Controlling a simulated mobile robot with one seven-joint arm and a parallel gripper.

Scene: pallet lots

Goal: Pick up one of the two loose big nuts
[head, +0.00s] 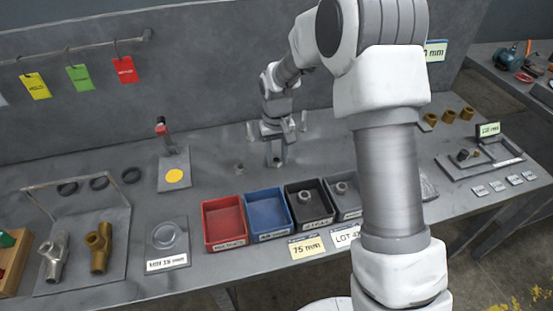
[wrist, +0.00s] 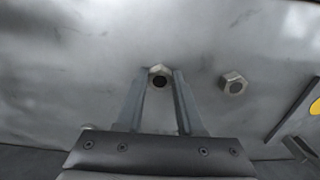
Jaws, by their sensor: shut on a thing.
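Two hex nuts show in the wrist view. One nut (wrist: 159,69) is between the tips of my gripper (wrist: 160,82), and the fingers are shut on it. The other nut (wrist: 233,84) lies loose on the grey bench top, to the right and clear of the fingers. In the head view my gripper (head: 275,162) is low over the bench behind the bins. The loose nut (head: 239,169) is a small grey shape to its left there. The held nut is too small to make out in the head view.
In front stand a red bin (head: 206,232), a blue bin (head: 252,229), a black bin (head: 294,220) and a grey bin, the last two holding nut-like parts. A stand with a yellow disc (head: 174,176) is at left. My arm hides part of the right side.

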